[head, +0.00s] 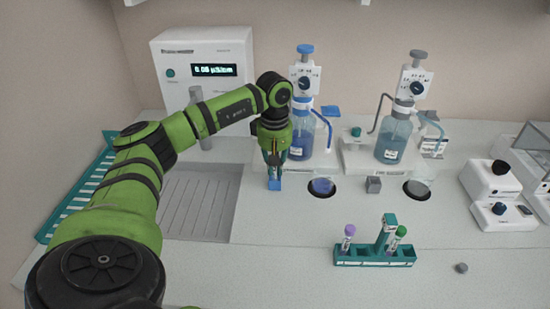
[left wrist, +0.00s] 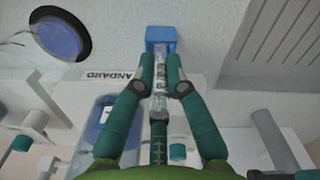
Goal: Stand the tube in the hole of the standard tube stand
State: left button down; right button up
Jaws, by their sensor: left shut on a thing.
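My left gripper (head: 273,163) points down over the blue block-shaped tube stand (head: 274,184), in front of the bottle with the blue liquid. In the left wrist view the gripper (left wrist: 161,77) is shut on a clear tube with a printed label (left wrist: 161,84). The tube lies along the line between the fingers and its far end reaches the blue stand (left wrist: 161,36). The stand's hole is hidden, so I cannot tell whether the tube's end is inside it or just above it. My right gripper is not in view.
A teal rack (head: 352,261) holds a purple-capped tube (head: 348,238) and a green-capped tube (head: 398,238). A grey block (head: 373,185) stands between two round holes with beakers. A small grey cap (head: 461,267) lies at the right. The front counter is mostly clear.

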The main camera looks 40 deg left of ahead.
pick_arm(q)
jog(key=shift+f, duration=0.35)
jog(key=c, duration=1.2)
grip_release()
jog(key=shift+r, duration=0.1)
notch_tip(320, 180, up, 12)
jog(key=shift+f, duration=0.1)
jog(key=shift+s, duration=0.1)
